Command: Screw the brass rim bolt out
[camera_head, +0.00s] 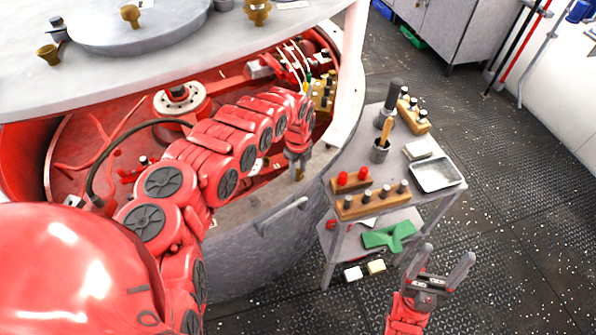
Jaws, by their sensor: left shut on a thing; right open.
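My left gripper (299,158) hangs pointing down over the front rim of the big grey vessel (262,218). It is shut on a small brass-coloured piece, which looks like the brass rim bolt (299,175), just under the fingertips. Most of the bolt is hidden by the fingers, and I cannot tell whether it still sits in the rim. My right gripper (447,266) is open and empty, to the right of the cart and over the floor.
A grey tool cart (398,206) stands right of the vessel, with socket blocks, a cup of tools and a metal tray (438,174). Other brass knobs (131,15) sit on the grey lid. Red pipework fills the vessel's opening. The dark floor (490,235) at right is clear.

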